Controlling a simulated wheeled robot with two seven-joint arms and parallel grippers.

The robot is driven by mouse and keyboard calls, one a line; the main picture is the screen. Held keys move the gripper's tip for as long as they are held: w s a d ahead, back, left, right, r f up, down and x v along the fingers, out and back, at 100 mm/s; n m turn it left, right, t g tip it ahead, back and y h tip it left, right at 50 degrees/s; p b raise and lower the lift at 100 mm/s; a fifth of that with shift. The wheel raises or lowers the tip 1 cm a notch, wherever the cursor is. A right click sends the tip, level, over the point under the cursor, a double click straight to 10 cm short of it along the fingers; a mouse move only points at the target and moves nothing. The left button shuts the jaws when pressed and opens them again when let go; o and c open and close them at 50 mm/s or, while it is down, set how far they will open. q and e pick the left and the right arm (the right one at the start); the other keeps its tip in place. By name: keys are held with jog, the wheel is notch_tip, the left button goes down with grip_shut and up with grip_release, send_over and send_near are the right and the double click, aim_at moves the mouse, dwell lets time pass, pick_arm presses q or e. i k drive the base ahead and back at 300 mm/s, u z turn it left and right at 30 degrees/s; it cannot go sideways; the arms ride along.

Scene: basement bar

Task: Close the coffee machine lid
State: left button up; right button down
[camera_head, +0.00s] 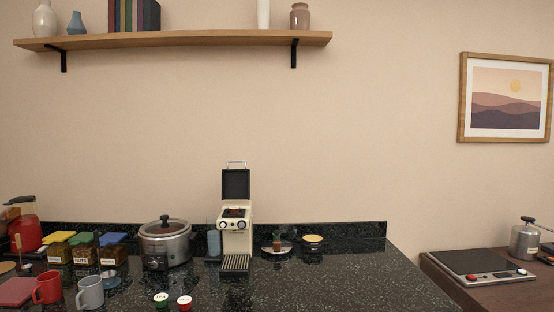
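A cream coffee machine (236,224) stands upright near the back of the dark speckled counter, at the middle of the view. Its dark lid (236,184) is raised and stands upright above the body, with a metal handle (236,163) at its top. Dark brown content shows in the top opening under the lid. A slatted drip tray (235,263) sits at its base. Neither of my grippers shows in the head view.
A slow cooker (166,242) stands left of the machine, with jars (83,249) further left. A red mug (47,288), a grey mug (90,292) and two small pods (161,299) are in front. A small plate (277,247) and bowl (313,242) lie right. The counter's front right (350,282) is clear.

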aim_at(237, 182)
jog(key=u, duration=0.65)
jog(key=i, duration=0.55)
jog(key=u, duration=0.8)
jog(key=i, duration=0.85)
jog(key=z, duration=0.15)
